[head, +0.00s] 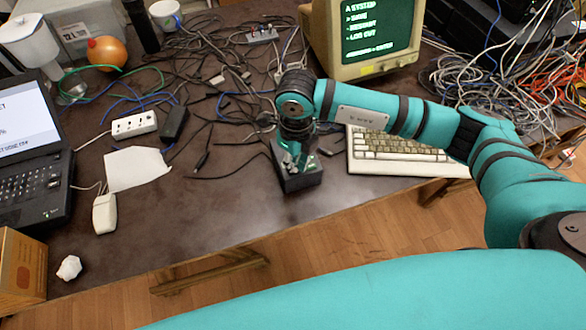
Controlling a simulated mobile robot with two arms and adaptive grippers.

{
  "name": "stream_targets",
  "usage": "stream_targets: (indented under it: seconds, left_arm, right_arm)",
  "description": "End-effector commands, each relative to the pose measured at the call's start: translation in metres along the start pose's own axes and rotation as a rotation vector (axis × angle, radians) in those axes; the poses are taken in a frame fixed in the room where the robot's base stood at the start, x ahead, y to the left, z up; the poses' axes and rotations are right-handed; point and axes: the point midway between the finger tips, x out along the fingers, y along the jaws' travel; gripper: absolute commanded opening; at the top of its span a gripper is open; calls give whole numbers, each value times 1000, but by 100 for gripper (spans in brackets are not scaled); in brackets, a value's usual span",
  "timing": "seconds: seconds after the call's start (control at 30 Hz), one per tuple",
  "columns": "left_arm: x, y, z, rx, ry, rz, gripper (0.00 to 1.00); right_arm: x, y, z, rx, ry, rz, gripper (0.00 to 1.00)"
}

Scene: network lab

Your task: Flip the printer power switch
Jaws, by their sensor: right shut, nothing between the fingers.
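A small black box (303,182) sits on the dark table near its front edge, left of the keyboard. It may carry the power switch, but my gripper covers much of its top and I cannot make out a switch or its position. My right gripper (292,155) points down at the top of this box, shut and empty. I cannot tell whether the fingertips touch it. No printer can be clearly identified. My left gripper is out of view.
A beige keyboard (400,155) and a monitor (370,40) with green text stand right of the box. Tangled cables cover the table's back and right. A laptop (30,150), white mouse (104,213) and paper (136,168) lie left. The front middle of the table is clear.

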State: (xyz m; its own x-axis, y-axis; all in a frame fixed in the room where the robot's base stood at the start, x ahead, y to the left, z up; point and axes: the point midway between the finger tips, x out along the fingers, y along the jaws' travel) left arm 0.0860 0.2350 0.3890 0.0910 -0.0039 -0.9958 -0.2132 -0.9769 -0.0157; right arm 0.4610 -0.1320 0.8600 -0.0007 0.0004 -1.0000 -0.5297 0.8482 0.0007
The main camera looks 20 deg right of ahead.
Motion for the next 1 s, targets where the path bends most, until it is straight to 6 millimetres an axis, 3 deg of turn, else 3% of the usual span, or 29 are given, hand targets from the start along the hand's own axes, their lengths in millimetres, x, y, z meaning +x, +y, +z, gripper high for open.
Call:
stream_targets:
  seconds: [0.7,1.0]
  left_arm:
    - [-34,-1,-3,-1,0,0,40]
    - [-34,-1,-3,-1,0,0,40]
  right_arm:
    - [-60,0,0,0,-1,-1,0]
    - [-62,0,0,1,0,-1,0]
